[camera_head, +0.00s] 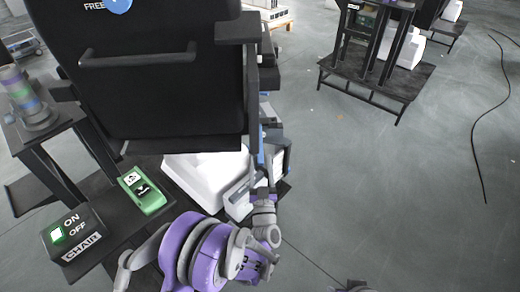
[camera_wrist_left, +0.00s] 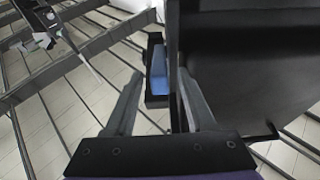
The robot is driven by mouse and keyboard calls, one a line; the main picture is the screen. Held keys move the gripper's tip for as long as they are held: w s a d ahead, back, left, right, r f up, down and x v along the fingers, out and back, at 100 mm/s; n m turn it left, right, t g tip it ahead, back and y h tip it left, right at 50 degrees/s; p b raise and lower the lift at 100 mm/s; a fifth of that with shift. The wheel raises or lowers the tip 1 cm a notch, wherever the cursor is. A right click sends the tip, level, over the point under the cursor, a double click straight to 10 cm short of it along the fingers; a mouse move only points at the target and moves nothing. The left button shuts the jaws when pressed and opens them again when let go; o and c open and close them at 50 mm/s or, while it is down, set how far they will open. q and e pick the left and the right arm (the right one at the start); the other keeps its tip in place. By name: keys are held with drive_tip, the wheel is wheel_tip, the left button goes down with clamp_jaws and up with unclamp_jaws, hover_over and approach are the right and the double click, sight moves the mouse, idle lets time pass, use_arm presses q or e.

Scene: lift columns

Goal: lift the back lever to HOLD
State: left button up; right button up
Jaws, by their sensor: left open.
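The black chair back (camera_head: 150,75) fills the upper left of the head view, with a grey bar handle (camera_head: 138,56) across it. The word FREE and a blue disc (camera_head: 118,4) show at its top edge. My left gripper (camera_head: 270,140) is at the chair's right side, partly hidden by the black side post. In the left wrist view the gripper (camera_wrist_left: 160,78) is open. A blue piece in a black housing (camera_wrist_left: 157,72) shows between the fingers, beyond the tips; it may be the back lever, but I cannot tell. No HOLD mark is visible. My right gripper is not seen.
A CHAIR ON/OFF box (camera_head: 75,235) with a lit green button and a green device (camera_head: 142,190) sit at lower left. A striped cylinder (camera_head: 28,98) stands on the left armrest. White blocks (camera_head: 205,178) lie under the chair. The floor to the right is mostly clear, with a black cable (camera_head: 475,135).

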use_arm(q)
drive_tip(key=shift+x, duration=2.4)
drive_tip(key=shift+c, duration=0.2)
drive_tip(key=shift+f, duration=0.1)
clamp_jaws()
